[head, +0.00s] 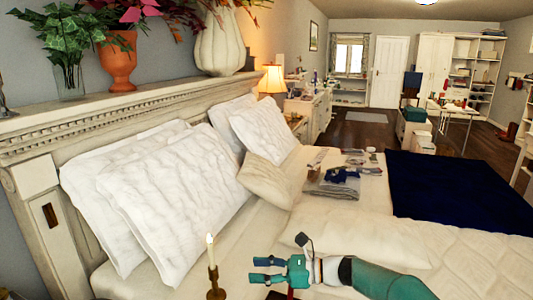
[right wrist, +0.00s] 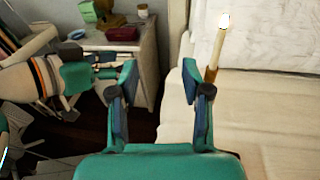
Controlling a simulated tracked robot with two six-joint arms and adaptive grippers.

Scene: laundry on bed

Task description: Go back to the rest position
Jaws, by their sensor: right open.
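My right gripper (head: 257,270) is over the near side of the bed in the head view, fingers pointing left. In the right wrist view its two fingers (right wrist: 158,78) are wide apart with nothing between them. My left gripper (right wrist: 106,68) shows at the left of the right wrist view, in front of a bedside cabinet; its jaw opening is too unclear to judge. It is outside the head view. A lit candle in a brass holder (head: 213,270) stands just left of my right gripper, and it also shows beyond the right-hand finger in the right wrist view (right wrist: 215,50).
The bed (head: 480,262) carries white pillows (head: 165,195), a folded laundry pile (head: 330,186) and a dark blue blanket (head: 450,190). The headboard (head: 120,122) runs along the left. A cabinet (right wrist: 138,62) with small objects is left of the bed in the right wrist view.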

